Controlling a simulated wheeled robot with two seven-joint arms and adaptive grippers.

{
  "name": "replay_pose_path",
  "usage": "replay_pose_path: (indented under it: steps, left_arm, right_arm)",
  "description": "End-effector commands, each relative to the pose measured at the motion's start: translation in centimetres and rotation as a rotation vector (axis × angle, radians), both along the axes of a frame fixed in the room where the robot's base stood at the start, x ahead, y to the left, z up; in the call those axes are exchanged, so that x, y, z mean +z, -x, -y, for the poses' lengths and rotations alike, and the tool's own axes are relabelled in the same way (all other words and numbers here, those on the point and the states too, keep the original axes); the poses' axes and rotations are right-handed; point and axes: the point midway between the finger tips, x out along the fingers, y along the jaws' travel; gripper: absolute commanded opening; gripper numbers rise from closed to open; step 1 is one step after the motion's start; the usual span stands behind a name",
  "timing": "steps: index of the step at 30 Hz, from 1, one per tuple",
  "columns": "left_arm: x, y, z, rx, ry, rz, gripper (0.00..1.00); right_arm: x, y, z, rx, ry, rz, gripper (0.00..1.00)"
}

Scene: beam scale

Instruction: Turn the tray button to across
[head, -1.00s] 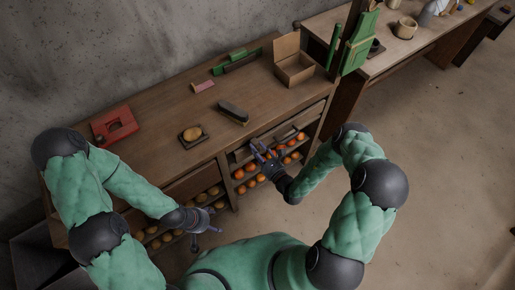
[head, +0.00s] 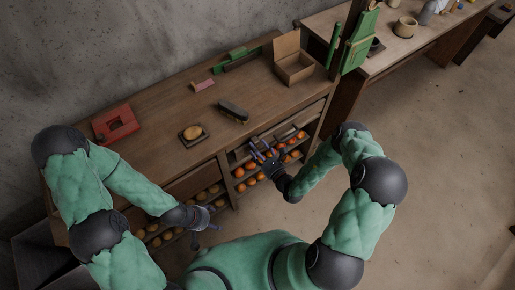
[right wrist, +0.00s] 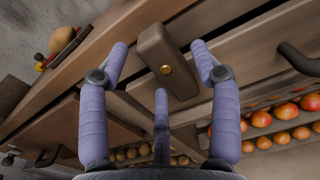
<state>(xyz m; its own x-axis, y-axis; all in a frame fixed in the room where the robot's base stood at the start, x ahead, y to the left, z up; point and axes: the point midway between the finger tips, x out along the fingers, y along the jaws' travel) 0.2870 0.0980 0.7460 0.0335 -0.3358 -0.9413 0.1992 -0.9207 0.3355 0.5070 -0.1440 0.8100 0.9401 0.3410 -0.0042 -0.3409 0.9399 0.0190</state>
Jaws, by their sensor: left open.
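A brown wooden tray button (right wrist: 155,48) with a brass screw shows in the right wrist view. Its long side runs roughly along the upright post, crossing the slanting wooden rails. My right gripper (right wrist: 160,58) has its fingers spread, one on each side of the button and a third below it; gaps show between the upper fingers and the wood. In the head view, my right gripper (head: 261,150) is at the front of the bench, and hides the button. My left gripper (head: 207,222) is open and empty before the bench's left part.
Racks of orange fruit (head: 251,181) and yellowish produce (head: 152,229) fill the bench front. A dark pull handle (right wrist: 298,58) lies right of my right gripper. On the bench top (head: 160,105) are a red object (head: 116,122), a dark block (head: 233,110) and an open cardboard box (head: 294,73).

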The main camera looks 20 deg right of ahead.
Motion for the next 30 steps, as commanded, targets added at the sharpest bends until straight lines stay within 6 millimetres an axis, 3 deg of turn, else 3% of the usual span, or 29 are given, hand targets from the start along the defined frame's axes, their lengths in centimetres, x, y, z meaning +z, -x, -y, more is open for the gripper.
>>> replay_pose_path:
  steps: [11, 30]
  left_arm:
    - [0.0, 0.0, 0.0, 0.0, 0.0, 0.0, 0.74]
    - [0.0, 0.0, 0.0, 0.0, 0.0, 0.0, 0.74]
  right_arm:
    - [0.1, 0.6, 0.3, 0.0, 0.001, 0.003, 0.65]
    - [0.0, 9.7, 3.7, -0.004, 0.0, 0.0, 0.65]
